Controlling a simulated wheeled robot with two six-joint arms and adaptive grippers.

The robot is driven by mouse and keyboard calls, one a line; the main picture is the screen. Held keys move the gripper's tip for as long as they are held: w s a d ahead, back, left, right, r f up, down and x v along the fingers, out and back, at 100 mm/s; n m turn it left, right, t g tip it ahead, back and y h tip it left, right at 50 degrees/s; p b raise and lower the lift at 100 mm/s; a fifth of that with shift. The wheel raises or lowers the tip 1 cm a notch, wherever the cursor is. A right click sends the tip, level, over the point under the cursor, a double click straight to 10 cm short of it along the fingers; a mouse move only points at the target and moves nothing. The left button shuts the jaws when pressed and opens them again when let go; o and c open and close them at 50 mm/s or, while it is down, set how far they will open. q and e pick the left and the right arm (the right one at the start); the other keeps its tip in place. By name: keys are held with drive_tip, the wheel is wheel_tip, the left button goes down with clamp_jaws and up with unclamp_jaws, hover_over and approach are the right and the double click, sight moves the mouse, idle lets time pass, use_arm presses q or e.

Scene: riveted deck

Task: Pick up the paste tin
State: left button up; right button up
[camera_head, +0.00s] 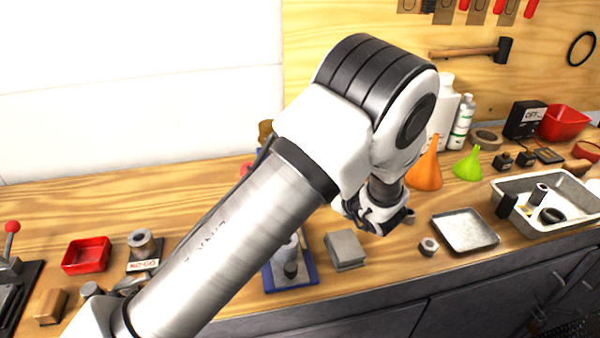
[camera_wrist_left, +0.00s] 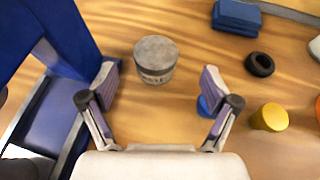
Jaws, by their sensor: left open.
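The paste tin (camera_wrist_left: 155,60), a short round grey tin with a band of dark print, stands upright on the wooden bench in the left wrist view. My left gripper (camera_wrist_left: 158,79) is open, with one finger on either side of the picture. The tin lies ahead of the gap between the fingertips, and neither finger appears to touch it. My right gripper is not in view.
A blue stand (camera_wrist_left: 75,45) rises close left of the left finger. A blue block (camera_wrist_left: 237,17), a black ring (camera_wrist_left: 260,64) and a yellow cylinder (camera_wrist_left: 270,117) lie to the right. The head view shows a grey block (camera_head: 345,249) and metal tray (camera_head: 466,231) near the front edge.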

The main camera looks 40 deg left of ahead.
use_arm(q)
drive_tip(key=shift+w+a+f, duration=0.1)
drive_tip(key=shift+w+a, duration=0.15)
drive_tip(key=shift+a, duration=0.25)
drive_tip(key=shift+w+a+f+p, duration=0.1)
drive_tip(key=shift+a+f+p, duration=0.05)
drive_tip(key=shift+a+p, duration=0.3)
drive_tip(key=x, duration=0.2)
drive_tip(key=p+x, duration=0.1)
drive_tip(key=x, duration=0.2)
drive_tip(key=shift+f, duration=0.25)
drive_tip(key=shift+s+d+r, duration=0.1)
drive_tip(key=shift+s, duration=0.1)
drive_tip(key=shift+d+r, duration=0.1)
drive_tip(key=shift+d, duration=0.05)
drive_tip(key=shift+c, duration=1)
drive_tip(key=c, duration=1.1)
